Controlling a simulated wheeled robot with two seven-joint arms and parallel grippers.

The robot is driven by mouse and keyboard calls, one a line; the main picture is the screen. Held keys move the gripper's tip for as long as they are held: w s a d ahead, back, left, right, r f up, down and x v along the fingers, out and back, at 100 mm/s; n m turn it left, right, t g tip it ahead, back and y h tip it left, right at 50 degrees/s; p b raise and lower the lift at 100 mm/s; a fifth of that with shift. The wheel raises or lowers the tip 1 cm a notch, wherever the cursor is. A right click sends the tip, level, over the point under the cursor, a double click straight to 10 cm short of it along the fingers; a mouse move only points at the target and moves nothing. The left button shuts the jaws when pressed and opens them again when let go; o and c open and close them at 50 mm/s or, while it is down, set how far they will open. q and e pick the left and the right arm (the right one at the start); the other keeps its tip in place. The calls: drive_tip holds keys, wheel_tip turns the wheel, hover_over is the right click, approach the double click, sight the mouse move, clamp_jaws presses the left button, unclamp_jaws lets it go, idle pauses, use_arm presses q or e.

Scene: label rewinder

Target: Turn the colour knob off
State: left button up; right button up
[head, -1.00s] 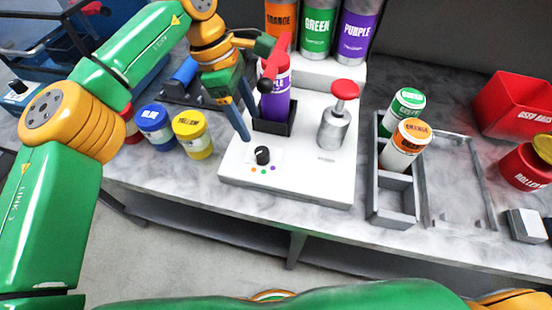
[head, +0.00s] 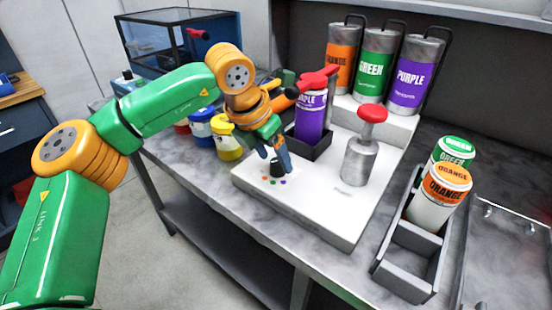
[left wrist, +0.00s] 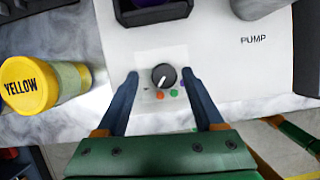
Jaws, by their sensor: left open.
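The colour knob (left wrist: 164,76) is a black dial with a white pointer mark, set on the white pump base (head: 300,205). Coloured dots in orange, green and purple lie beside it. In the head view the knob (head: 276,168) is partly covered by my gripper. My left gripper (left wrist: 162,80) is open, with one blue finger on each side of the knob and a gap on both sides in the left wrist view. In the head view the left gripper (head: 279,165) is right at the knob. My right gripper is not in view.
A purple bottle (head: 310,120) stands in a black holder behind the knob, near a red-topped pump (head: 360,160). Yellow (head: 228,140) and blue (head: 200,128) jars stand to the left. A grey rack (head: 410,262) with green and orange bottles is at right.

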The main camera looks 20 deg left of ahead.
use_arm(q)
drive_tip(key=shift+s+d+f, duration=0.1)
drive_tip(key=shift+s+d, duration=0.05)
drive_tip(key=shift+d, duration=0.2)
drive_tip(key=shift+a, duration=0.1)
drive_tip(key=c, duration=0.6)
clamp_jaws()
drive_tip(key=m+p, duration=0.2)
drive_tip(key=m+h+p, duration=0.1)
drive_tip(key=shift+r+g, duration=0.25)
drive_tip(key=shift+g, duration=0.15)
drive_tip(key=shift+a+f+m+p, duration=0.1)
drive_tip(key=shift+m+p, duration=0.3)
drive_tip(key=shift+m, duration=0.3)
drive_tip(key=shift+w+f, duration=0.15)
drive_tip(key=shift+w, duration=0.05)
drive_tip(key=shift+h, duration=0.3)
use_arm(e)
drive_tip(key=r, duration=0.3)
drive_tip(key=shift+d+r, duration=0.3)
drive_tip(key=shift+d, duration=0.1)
use_arm(q)
drive_tip(key=o, duration=0.6)
unclamp_jaws()
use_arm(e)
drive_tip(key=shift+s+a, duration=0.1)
